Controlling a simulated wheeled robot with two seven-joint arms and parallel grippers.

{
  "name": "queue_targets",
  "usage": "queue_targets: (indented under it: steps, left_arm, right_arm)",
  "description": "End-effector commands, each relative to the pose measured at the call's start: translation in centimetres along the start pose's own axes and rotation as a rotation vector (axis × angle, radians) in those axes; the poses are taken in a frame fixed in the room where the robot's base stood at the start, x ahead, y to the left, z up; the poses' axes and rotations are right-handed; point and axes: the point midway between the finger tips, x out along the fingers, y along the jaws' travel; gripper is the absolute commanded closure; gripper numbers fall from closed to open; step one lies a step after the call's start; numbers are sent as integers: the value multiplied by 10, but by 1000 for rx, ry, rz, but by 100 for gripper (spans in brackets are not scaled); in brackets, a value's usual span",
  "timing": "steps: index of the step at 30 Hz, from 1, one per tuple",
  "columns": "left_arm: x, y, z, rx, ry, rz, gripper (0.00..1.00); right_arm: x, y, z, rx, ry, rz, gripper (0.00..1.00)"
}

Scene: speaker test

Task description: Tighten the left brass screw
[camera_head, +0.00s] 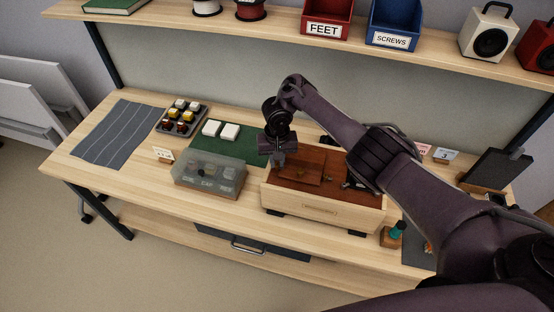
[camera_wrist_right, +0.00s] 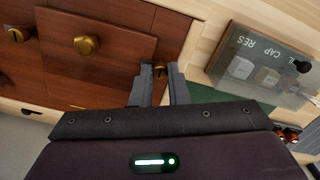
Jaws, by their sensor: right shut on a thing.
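The wooden speaker box (camera_head: 318,210) stands open side up on the bench, with a reddish-brown panel (camera_head: 312,172) on it. In the right wrist view the panel (camera_wrist_right: 115,75) carries a larger brass knob (camera_wrist_right: 86,45). A small brass screw (camera_wrist_right: 160,69) at the panel's edge, beside the clear parts box, is between my right fingertips. My right gripper (camera_head: 278,160) reaches down over the box's left end; its fingers (camera_wrist_right: 161,82) are closed around this screw. In the head view the fingers hide the screw. My left gripper is not in view.
A clear lidded parts box (camera_head: 208,180) stands just left of the speaker box. Behind are white blocks (camera_head: 229,131) on a green mat (camera_head: 210,146) and a tray of knobs (camera_head: 181,118). A grey striped mat (camera_head: 118,133) covers the left. A teal-handled tool (camera_head: 397,231) stands right.

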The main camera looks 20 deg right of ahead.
Motion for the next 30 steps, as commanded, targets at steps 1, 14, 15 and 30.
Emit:
queue_targets:
  steps: [1, 14, 15, 30]
  left_arm:
    - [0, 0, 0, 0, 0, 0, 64]
    - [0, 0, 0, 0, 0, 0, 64]
    - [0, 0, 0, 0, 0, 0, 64]
    - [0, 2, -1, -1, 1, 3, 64]
  right_arm:
    - [-3, 0, -3, 8, 8, -2, 100]
    - [-3, 0, -3, 10, 8, -2, 79]
    - [-3, 0, -3, 10, 7, -2, 74]
    - [-13, 10, -10, 9, 5, -1, 64]
